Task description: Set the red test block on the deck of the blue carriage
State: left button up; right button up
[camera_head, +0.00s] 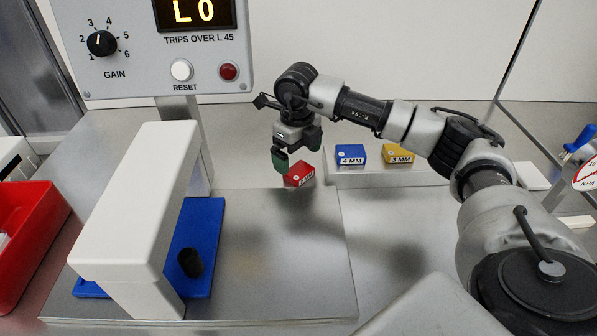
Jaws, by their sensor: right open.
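The red test block (300,178) is at the left end of the row of blocks, tilted in the picture. My right gripper (297,155) is open, pointing down right over it. One greenish finger pad is at the block's left edge; I cannot tell whether it touches. What the red block rests on is partly unclear. The blue carriage (207,225) lies on the metal plate at the left, partly hidden by a white arch-shaped housing (140,200). A black knob-like piece (190,263) stands on the carriage. My left gripper is not in view.
A blue 4 MM block (350,154) and a yellow 3 MM block (398,153) sit on a low pale ledge (375,175). A control panel (165,80) stands behind. A red bin (30,240) is at far left. The metal plate (290,265) is clear right of the carriage.

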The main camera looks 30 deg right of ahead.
aim_at(297, 168)
notch_tip(297, 168, down, 4)
jog(key=shift+a+r, duration=0.15)
jog(key=shift+s, duration=0.1)
jog(key=c, duration=0.4)
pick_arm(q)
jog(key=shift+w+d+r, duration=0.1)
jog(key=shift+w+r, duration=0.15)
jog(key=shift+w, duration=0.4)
pick_arm(e)
jog(key=c, duration=0.7)
jog(key=shift+r, duration=0.15)
